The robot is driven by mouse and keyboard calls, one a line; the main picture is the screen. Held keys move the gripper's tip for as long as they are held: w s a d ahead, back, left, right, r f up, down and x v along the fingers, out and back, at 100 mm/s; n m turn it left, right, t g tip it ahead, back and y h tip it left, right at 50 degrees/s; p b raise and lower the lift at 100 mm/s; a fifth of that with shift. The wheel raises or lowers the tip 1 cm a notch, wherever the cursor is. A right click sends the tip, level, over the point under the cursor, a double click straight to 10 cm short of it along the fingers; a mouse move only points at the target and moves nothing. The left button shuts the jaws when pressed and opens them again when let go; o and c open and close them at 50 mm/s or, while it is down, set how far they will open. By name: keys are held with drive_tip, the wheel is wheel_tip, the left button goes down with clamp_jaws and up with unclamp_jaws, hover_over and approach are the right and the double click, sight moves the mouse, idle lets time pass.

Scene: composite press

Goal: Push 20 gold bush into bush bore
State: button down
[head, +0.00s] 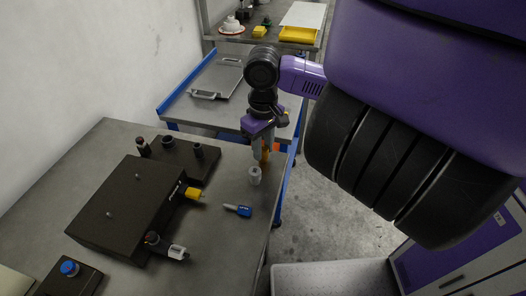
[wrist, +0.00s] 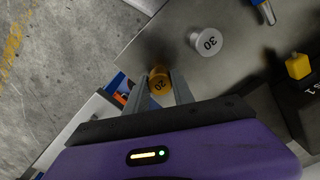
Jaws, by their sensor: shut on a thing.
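The gold bush (wrist: 160,83), marked 20, is between the two fingers of my gripper (wrist: 158,78) in the wrist view. My gripper is shut on it. In the head view my gripper (head: 263,150) hangs over the right edge of the grey table, and a little of the gold bush (head: 266,157) shows at the fingertips. A silver cylinder marked 30 (wrist: 207,40) stands close by on the table; it also shows in the head view (head: 255,176). I cannot make out the bush bore in either view.
A large dark block (head: 125,207) with two pins stands on the grey table (head: 232,235). A dark plate with posts (head: 180,160) is behind it. Yellow (head: 194,194) and white (head: 178,252) handled parts stick out. A blue piece (head: 238,210) lies nearby. A blue-edged cart (head: 222,112) stands behind.

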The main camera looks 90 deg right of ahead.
drive_tip(key=shift+r+p, duration=2.15)
drive_tip(key=shift+r, duration=0.35)
drive_tip(key=c, duration=1.7)
unclamp_jaws()
clamp_jaws()
